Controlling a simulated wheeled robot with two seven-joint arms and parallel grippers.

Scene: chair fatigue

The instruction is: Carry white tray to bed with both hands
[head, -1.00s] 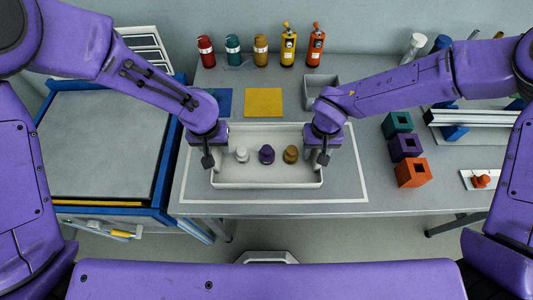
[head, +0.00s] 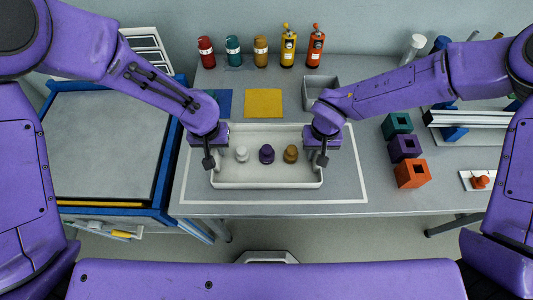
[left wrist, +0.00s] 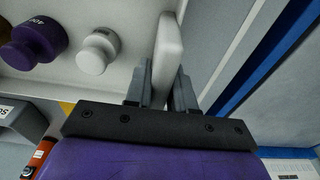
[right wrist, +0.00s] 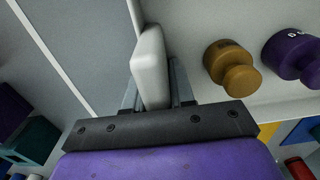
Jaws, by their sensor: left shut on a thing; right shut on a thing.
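The white tray (head: 266,184) is a shallow open box on the table, inside a white outline. It holds a white weight (head: 241,154), a purple weight (head: 266,154) and a brown weight (head: 290,154) in a row. My left gripper (head: 208,160) is shut on the tray's left end wall, which also shows between the fingers in the left wrist view (left wrist: 168,60). My right gripper (head: 323,157) is shut on the right end wall, also seen in the right wrist view (right wrist: 150,65). I cannot tell whether the tray touches the table. A blue-framed grey bed (head: 100,140) stands at the left.
The grey table (head: 350,205) has coloured bottles (head: 260,52) along its back, a yellow square (head: 263,103) and a grey bin (head: 320,88) behind the tray. Several coloured cubes (head: 405,147) stand to the right. A narrow gap separates table and bed; the bed top looks clear.

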